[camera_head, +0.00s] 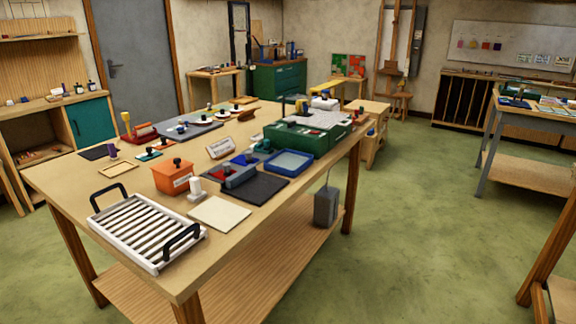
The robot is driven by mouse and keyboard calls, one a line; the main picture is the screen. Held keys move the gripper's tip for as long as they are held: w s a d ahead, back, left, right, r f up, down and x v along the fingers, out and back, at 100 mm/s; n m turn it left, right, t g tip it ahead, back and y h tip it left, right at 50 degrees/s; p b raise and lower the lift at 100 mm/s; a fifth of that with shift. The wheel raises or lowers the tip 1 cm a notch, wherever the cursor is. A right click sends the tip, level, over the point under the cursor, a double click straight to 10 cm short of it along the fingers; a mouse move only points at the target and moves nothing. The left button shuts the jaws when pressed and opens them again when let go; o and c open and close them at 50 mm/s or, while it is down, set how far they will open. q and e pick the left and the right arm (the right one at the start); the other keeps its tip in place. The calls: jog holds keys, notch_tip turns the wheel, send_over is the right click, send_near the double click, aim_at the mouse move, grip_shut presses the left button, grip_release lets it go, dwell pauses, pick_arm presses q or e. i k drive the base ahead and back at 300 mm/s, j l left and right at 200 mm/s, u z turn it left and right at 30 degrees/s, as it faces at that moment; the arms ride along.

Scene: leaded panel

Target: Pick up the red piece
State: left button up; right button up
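Neither of my grippers is in view. Several red things show on the wooden workbench (90,170), and I cannot tell for sure which is the red piece. A small flat red piece (221,171) lies near the middle of the bench, beside a blue-grey block with a dark knob (240,175) that partly hides it. A red object (140,134) lies at the back left, by a yellow-handled tool (126,122). Small red parts also show on the green case (298,142) at the right.
A white slatted rack with black handles (147,229) stands at the front left. An orange box (175,178), a white bottle (197,190), a blue tray (289,162) and a dark mat (257,188) crowd the bench middle. Green floor (420,230) is open to the right.

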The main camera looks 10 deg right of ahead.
aim_at(223, 172)
jog(key=i+l+u, duration=0.1)
jog(key=u, duration=0.7)
jog(key=i+l+u, duration=0.15)
jog(key=l+u, duration=0.25)
jog(key=l, duration=0.3)
jog(key=i+l+u, duration=0.1)
jog(key=l+u, duration=0.25)
jog(key=l, duration=0.35)
jog(key=l+u, duration=0.4)
jog(key=l, duration=0.3)
